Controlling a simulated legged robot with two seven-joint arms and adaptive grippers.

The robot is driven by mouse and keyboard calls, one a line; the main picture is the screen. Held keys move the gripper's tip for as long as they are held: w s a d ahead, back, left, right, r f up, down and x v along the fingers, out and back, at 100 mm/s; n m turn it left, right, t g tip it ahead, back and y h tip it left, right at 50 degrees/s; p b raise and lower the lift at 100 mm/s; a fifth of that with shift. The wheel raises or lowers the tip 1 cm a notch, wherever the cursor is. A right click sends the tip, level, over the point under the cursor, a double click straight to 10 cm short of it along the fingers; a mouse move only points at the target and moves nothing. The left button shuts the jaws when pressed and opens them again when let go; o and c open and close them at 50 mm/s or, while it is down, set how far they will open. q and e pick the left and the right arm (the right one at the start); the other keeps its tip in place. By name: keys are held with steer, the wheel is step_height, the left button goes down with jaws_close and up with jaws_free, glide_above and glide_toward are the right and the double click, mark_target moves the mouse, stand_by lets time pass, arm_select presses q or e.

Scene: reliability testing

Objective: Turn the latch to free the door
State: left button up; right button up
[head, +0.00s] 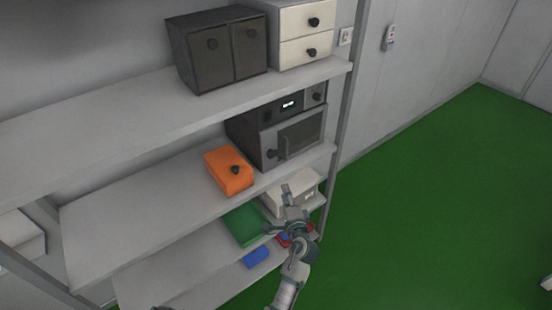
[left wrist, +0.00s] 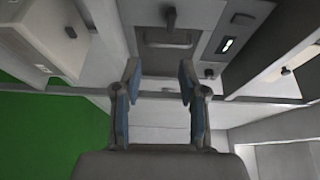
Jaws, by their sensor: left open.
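A dark grey appliance (head: 268,140) stands at the right end of the middle shelf. Its front has a door (head: 300,137) with a bar handle, a small lit display above, and a dark knob (head: 272,154) at the door's left, which looks like the latch. The left wrist view shows the appliance front with the handle (left wrist: 168,39) and a knob (left wrist: 171,17). My left gripper (head: 287,190) is below and in front of the appliance, apart from it. Its fingers (left wrist: 158,82) are spread, with nothing between them. My right gripper is out of view.
An orange box (head: 229,170) with a dark knob sits left of the appliance. Dark (head: 218,47) and white (head: 303,33) cabinets stand on the shelf above. Green (head: 243,224) and white bins are below, near my left arm.

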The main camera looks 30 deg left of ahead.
arm_select(q)
glide_toward(274, 157)
steer(key=p+x, duration=0.1)
steer(key=x, duration=0.8)
steer(key=shift+w+a, duration=0.25)
steer(key=shift+w+a+f, duration=0.15)
steer(key=shift+a, duration=0.1)
steer(key=shift+d, duration=0.1)
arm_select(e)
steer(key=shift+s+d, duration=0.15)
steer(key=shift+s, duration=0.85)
arm_select(q)
steer(key=shift+d, duration=0.15)
jaws_close()
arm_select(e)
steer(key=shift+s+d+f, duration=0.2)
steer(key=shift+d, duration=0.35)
